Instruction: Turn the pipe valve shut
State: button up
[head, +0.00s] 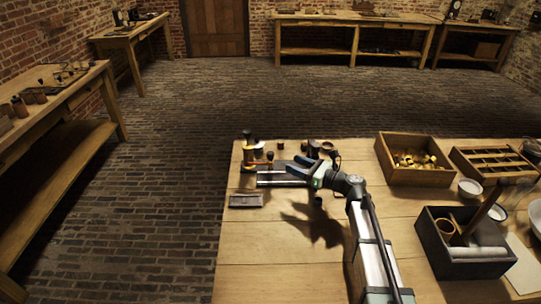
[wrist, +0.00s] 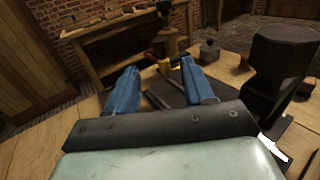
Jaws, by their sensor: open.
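A small brass fitting with a dark upright top and a reddish part, which looks like the pipe valve (head: 258,153), stands at the table's far left corner. In the wrist view the brass valve (wrist: 171,46) shows beyond my fingertips, upright, near the middle. My gripper (head: 290,166) reaches left over a dark flat base with a pale bar. Its two blue fingers (wrist: 158,70) are spread apart with nothing between them. The fingers appear short of the valve and not touching it. Which way the valve's handle is turned is too small to tell.
A large dark block (wrist: 283,65) rises close to my right finger in the wrist view. A grey flat box (head: 246,201) lies near the left edge. A wooden crate (head: 410,176) and a dark tote (head: 485,268) stand to the right. The front left tabletop is clear.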

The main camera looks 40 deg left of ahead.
aim_at(270, 153)
jog(key=a, duration=0.3)
jog(key=s+a, duration=0.1)
jog(key=a, duration=0.3)
jog(key=s+a, duration=0.1)
jog(key=a, duration=0.2)
jog(key=shift+s+a, duration=0.1)
jog(key=shift+a, duration=0.3)
jog(key=shift+c, duration=0.4)
jog(key=c, duration=0.8)
jog(key=shift+n+g, duration=0.5)
jog(key=shift+g, duration=0.3)
jog(key=shift+n+g+h, duration=0.3)
jog(key=shift+g, duration=0.1)
jog(key=o, duration=0.9)
